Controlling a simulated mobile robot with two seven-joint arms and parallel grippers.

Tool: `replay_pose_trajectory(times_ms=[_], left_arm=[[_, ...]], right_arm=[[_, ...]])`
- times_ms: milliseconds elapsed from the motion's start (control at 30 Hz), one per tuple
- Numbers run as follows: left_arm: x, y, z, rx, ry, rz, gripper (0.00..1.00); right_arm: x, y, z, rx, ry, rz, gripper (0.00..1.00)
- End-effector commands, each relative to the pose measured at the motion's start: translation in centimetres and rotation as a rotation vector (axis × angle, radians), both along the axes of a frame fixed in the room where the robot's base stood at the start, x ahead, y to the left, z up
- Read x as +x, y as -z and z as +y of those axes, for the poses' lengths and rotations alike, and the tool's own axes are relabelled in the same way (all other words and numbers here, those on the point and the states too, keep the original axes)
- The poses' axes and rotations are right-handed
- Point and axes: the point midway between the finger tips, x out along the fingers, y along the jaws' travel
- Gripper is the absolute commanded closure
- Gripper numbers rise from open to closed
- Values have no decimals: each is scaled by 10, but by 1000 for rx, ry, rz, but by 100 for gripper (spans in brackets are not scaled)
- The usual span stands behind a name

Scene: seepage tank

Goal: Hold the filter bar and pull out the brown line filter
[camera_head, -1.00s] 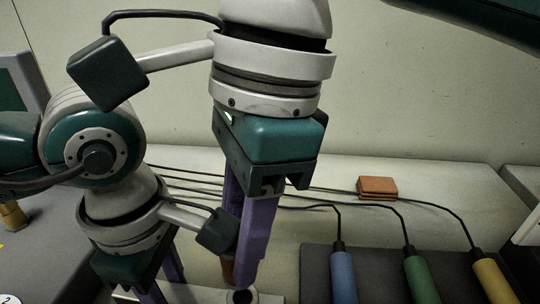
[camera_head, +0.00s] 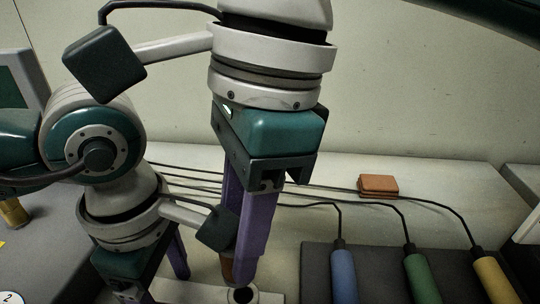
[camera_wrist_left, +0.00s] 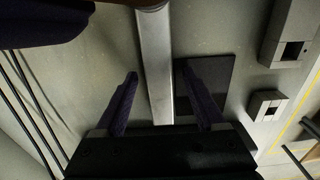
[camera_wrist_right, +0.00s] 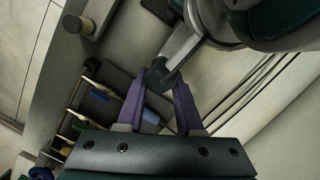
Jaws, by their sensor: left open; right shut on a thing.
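The brown line filter (camera_head: 228,269) shows only in part behind the purple fingers of my right gripper (camera_head: 240,272), which is shut on it. In the right wrist view, the held part between the fingers (camera_wrist_right: 158,88) is not clear. The pale filter bar (camera_head: 268,298) lies at the bottom of the head view, with a dark round hole beside the fingers. In the left wrist view, the bar (camera_wrist_left: 155,65) runs between the spread fingers of my left gripper (camera_wrist_left: 160,72). That gripper is open, with a gap on both sides of the bar.
An orange-brown block (camera_head: 378,186) lies on the pale shelf behind.

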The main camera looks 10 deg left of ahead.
Motion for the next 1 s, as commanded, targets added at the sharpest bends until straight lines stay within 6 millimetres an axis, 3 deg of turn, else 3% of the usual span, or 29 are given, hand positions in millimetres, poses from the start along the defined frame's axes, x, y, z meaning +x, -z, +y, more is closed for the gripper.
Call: replay_pose_trajectory(times_ms=[167, 500, 700, 1000], left_arm=[[-4, -1, 5, 20, -3, 13, 28], [-1, -55, 2, 7, 0, 1, 28], [0, -77, -1, -4, 1, -3, 28], [2, -84, -5, -18, 7, -11, 28]], right_arm=[[1, -6, 5, 20, -5, -6, 100], [1, -3, 3, 10, -1, -4, 100], [0, -1, 1, 5, 1, -1, 100], [0, 3, -1, -4, 5, 3, 100]])
